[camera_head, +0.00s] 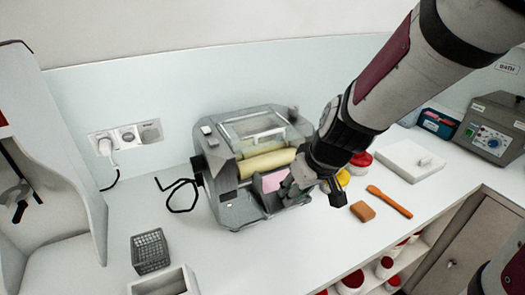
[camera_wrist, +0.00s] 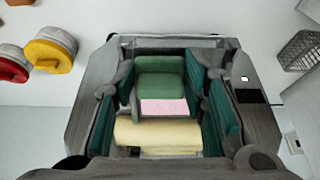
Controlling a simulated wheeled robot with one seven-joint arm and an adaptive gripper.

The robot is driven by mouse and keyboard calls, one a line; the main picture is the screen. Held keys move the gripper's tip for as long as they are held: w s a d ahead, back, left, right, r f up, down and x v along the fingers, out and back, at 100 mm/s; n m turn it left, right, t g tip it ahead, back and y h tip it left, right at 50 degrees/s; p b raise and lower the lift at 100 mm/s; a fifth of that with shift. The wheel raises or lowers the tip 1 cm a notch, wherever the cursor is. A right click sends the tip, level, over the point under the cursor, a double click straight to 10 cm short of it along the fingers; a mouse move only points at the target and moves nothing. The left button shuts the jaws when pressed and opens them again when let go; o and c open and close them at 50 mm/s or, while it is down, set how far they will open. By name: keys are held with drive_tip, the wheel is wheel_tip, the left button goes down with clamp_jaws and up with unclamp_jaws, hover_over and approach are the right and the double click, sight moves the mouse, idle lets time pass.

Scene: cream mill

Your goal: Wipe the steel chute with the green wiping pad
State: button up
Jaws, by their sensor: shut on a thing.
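The grey mill (camera_head: 232,207) stands on the counter with pale yellow rollers (camera_head: 266,163). A pink smear (camera_head: 271,183) marks the steel chute at the mill's front; the smear also shows in the wrist view (camera_wrist: 165,106), just below the green wiping pad (camera_wrist: 160,78). My gripper (camera_head: 303,187) is at the chute's right side in the head view. Its fingers are shut on the green pad, which sits between the teal finger pads in the wrist view. The pad lies over or very close to the chute; contact cannot be told. My gripper hides part of the chute.
A brown block (camera_head: 362,211), an orange scraper (camera_head: 391,201), a yellow-lidded jar (camera_head: 343,177) and a red-lidded jar (camera_head: 361,160) are right of the mill. A white slab (camera_head: 402,160) lies behind them. A grey basket (camera_head: 150,251) stands front left. A black cord lies left of the mill.

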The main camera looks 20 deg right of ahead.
sight(284, 179)
drive_tip(key=shift+w, duration=0.15)
drive_tip(key=shift+w+a+r+p, duration=0.15)
drive_tip(key=shift+w+r+p, duration=0.4)
drive_tip(key=shift+w, duration=0.15)
drive_tip(key=shift+w+a+r+p, duration=0.15)
drive_tip(key=shift+w+r, duration=0.05)
drive_tip(key=shift+w, duration=0.5)
drive_tip(key=shift+w+a+r+p, duration=0.15)
drive_tip(key=shift+w, duration=0.5)
drive_tip(key=shift+s, duration=0.1)
drive_tip(key=shift+s+d+f+b, duration=0.15)
drive_tip(key=shift+s+f+b, duration=0.2)
drive_tip(key=shift+s, duration=0.35)
drive_tip(key=shift+s+d+f+b, duration=0.15)
drive_tip(key=shift+s+f+b, duration=0.25)
drive_tip(key=shift+s, duration=0.3)
drive_tip(key=shift+s+d+f+b, duration=0.15)
drive_tip(key=shift+s+f+b, duration=0.2)
drive_tip(key=shift+s, duration=0.35)
wheel_tip(284, 179, up, 8)
drive_tip(key=s+p, duration=0.1)
drive_tip(key=p, duration=0.5)
